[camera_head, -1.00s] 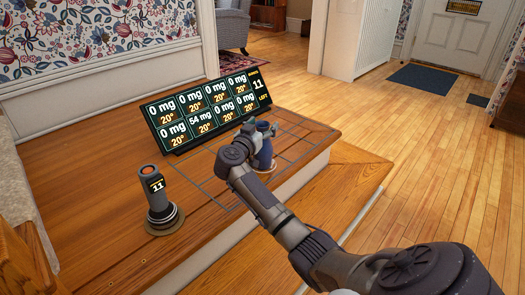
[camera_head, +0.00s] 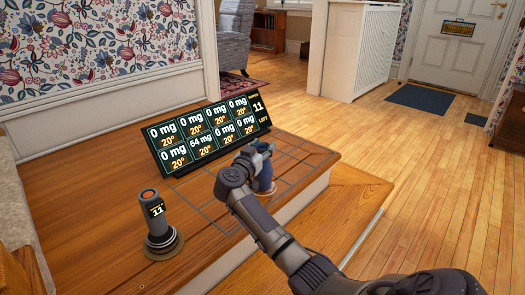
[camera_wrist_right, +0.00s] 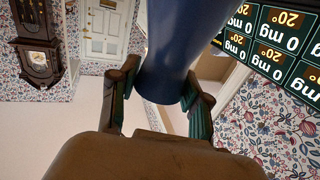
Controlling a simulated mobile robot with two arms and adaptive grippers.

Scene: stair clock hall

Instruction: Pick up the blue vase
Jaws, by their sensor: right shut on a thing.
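The blue vase (camera_head: 265,181) is upright at the grid on the wooden landing, partly hidden by my right gripper (camera_head: 258,152). My right gripper is shut on it near its upper part. In the right wrist view, the vase (camera_wrist_right: 178,48) fills the space between the two fingers (camera_wrist_right: 160,98). I cannot tell whether the vase's base touches the wood. My left gripper is not in view.
A black display panel (camera_head: 200,157) stands behind the grid. A grey device with an orange top (camera_head: 157,215) stands on a round base at left. The landing (camera_head: 100,190) drops to a lower wooden step (camera_head: 345,215) at right.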

